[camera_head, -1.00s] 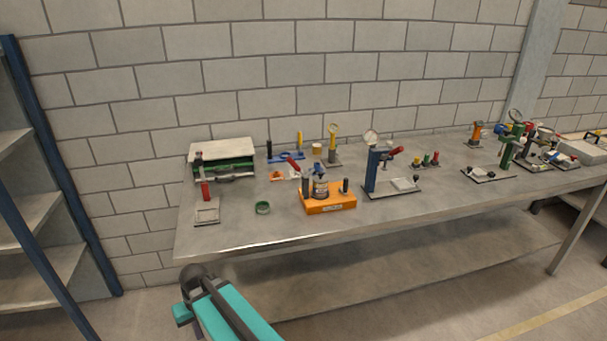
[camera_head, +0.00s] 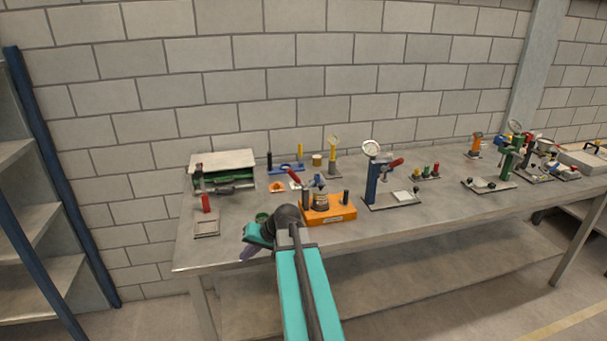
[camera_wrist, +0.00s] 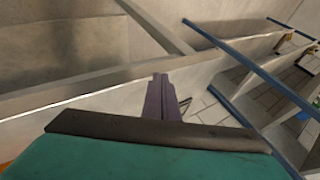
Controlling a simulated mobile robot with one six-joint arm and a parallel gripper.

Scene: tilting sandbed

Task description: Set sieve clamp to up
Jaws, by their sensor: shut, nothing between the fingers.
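No part is plainly marked as the sieve clamp. Red levers show in the head view on a small grey plate fixture (camera_head: 206,204) at the left, by the orange-based fixture (camera_head: 328,215) holding a dark round container, and by the blue post stand (camera_head: 372,183). I cannot tell which is the sieve clamp or its setting. My gripper (camera_head: 247,254) is at the table's front edge, left of the orange base and apart from the levers. Its purple fingers (camera_wrist: 160,97) are together and empty in the wrist view.
The grey table (camera_head: 215,255) runs along a block wall. A green box with a pale lid (camera_head: 222,160) stands at the back left. A blue-post shelf (camera_head: 40,150) stands at the left.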

